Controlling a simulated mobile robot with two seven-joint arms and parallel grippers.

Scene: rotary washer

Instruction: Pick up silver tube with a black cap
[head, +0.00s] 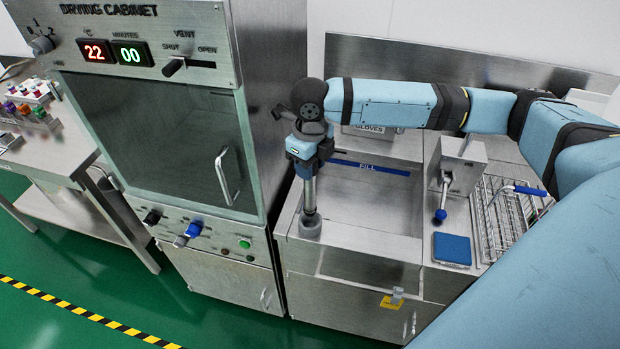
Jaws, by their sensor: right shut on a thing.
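My right gripper (309,157) points down over the left end of the steel sink unit. It is shut on the top of an upright silver tube (309,194). The tube's upper end is hidden by the gripper, so I cannot see a black cap on it. Its lower end meets a wider grey round piece (311,228) at the sink's front left corner. I cannot tell whether that piece belongs to the tube or to the unit. My left gripper is not in view.
A drying cabinet (160,145) stands close on the left. The sink basin (372,203) right of the tube looks empty. A blue-handled lever (440,214), a blue pad (452,248) and a wire basket (500,215) are farther right. A rack with coloured caps (25,115) is far left.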

